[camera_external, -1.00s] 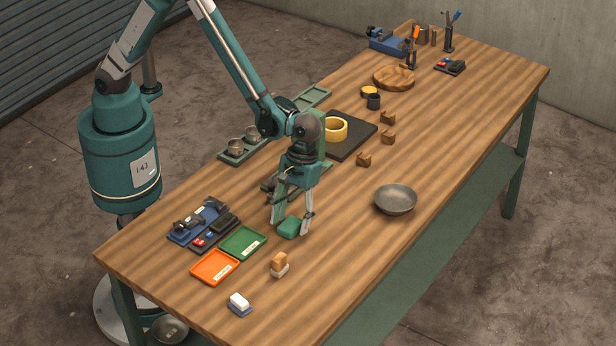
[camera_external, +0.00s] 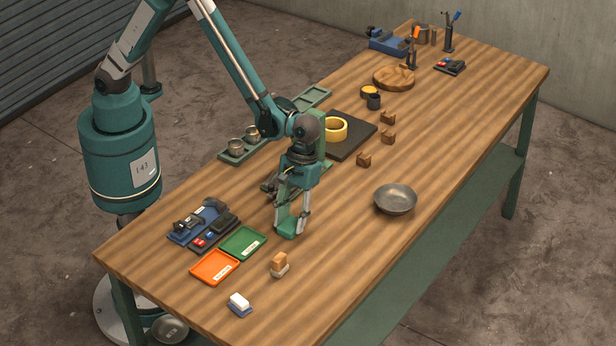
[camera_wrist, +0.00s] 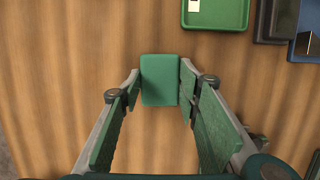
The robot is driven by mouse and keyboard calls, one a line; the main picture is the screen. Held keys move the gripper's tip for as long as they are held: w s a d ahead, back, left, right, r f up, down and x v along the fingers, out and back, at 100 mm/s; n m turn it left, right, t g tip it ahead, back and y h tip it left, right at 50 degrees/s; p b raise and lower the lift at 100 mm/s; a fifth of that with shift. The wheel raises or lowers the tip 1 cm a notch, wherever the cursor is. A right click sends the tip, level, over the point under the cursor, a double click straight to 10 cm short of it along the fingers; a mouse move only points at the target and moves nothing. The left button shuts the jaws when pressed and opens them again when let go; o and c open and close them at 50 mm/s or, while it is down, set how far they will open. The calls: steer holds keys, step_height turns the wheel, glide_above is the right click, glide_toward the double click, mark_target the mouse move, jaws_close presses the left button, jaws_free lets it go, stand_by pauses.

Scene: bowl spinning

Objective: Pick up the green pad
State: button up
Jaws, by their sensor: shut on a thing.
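The green pad (camera_external: 287,226) is a small green block low over the wooden table, between the fingers of my gripper (camera_external: 290,224). In the wrist view the green pad (camera_wrist: 160,80) sits upright in the picture between the two fingertips of my gripper (camera_wrist: 160,88). My gripper is shut on the pad, with a fingertip against each side. I cannot tell whether the pad touches the table. The fingers partly hide it in the outside view.
A green tray (camera_external: 242,243) and an orange tray (camera_external: 214,267) lie to the left. A sponge-like block (camera_external: 279,264) and a white block on a blue base (camera_external: 239,304) are nearer the front edge. A grey bowl (camera_external: 395,199) stands to the right. Table between bowl and gripper is clear.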

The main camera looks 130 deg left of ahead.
mark_target(291, 223)
steer(key=shift+r, duration=0.1)
step_height(291, 223, up, 10)
stand_by(0.9)
